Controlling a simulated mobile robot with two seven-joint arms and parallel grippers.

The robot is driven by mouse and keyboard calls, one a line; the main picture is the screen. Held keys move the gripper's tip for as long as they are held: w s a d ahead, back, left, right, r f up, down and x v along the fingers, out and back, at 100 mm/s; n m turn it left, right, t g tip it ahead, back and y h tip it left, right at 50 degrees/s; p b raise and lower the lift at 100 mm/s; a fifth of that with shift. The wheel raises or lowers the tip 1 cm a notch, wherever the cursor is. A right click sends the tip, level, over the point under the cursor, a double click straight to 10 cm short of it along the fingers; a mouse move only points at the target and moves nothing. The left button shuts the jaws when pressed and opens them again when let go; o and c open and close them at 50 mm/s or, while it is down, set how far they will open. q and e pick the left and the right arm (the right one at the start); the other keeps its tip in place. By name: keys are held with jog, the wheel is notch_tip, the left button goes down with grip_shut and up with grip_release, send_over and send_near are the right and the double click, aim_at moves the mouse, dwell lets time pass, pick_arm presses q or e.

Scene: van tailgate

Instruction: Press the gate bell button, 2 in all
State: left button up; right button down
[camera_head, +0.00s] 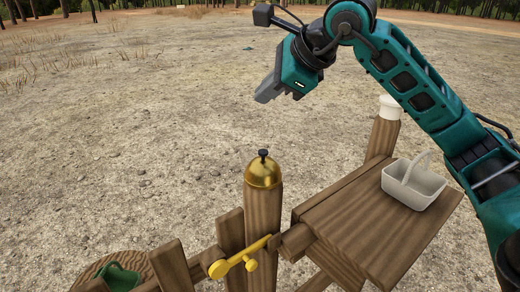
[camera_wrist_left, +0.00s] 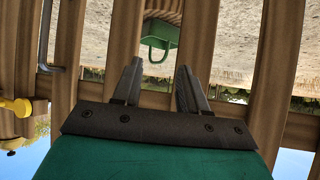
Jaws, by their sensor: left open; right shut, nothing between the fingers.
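The brass gate bell (camera_head: 263,174) sits on top of a wooden post, with a small black button (camera_head: 263,153) upright on its dome. My right gripper (camera_head: 266,93) is shut and empty, held in the air above the bell. In the picture it is clear of the button. My left gripper (camera_wrist_left: 160,70) is open and empty in the left wrist view, facing wooden slats. It does not show in the head view. The bell does not show in the left wrist view.
A yellow latch (camera_head: 240,258) crosses the gate below the bell. A wooden shelf (camera_head: 350,222) at right bears a white basket (camera_head: 412,188). A white object (camera_head: 389,107) tops another post. A green container (camera_head: 118,278) is at lower left. Bare ground lies beyond.

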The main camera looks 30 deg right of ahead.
pick_arm(q)
jog(key=shift+f, duration=0.1)
pick_arm(e)
jog(key=shift+f, duration=0.1)
jog(key=b, duration=0.4)
send_over(266, 154)
notch_tip(266, 154, down, 4)
jog(key=shift+f, duration=0.1)
notch_tip(266, 154, down, 3)
jog(key=b, duration=0.2)
jog(key=shift+d+b, duration=0.1)
jog(key=shift+b, duration=0.2)
jog(key=shift+f+b, duration=0.45)
jog(key=shift+f, duration=0.15)
pick_arm(q)
jog(key=shift+h, duration=0.6)
jog(key=w+d+f, duration=0.1)
jog(key=d+f, duration=0.1)
jog(key=f, duration=0.1)
jog(key=shift+w+d, duration=0.4)
pick_arm(e)
jog(key=shift+f, duration=0.15)
pick_arm(q)
jog(key=shift+s+d+f, duration=0.1)
jog(key=shift+s+f, duration=0.05)
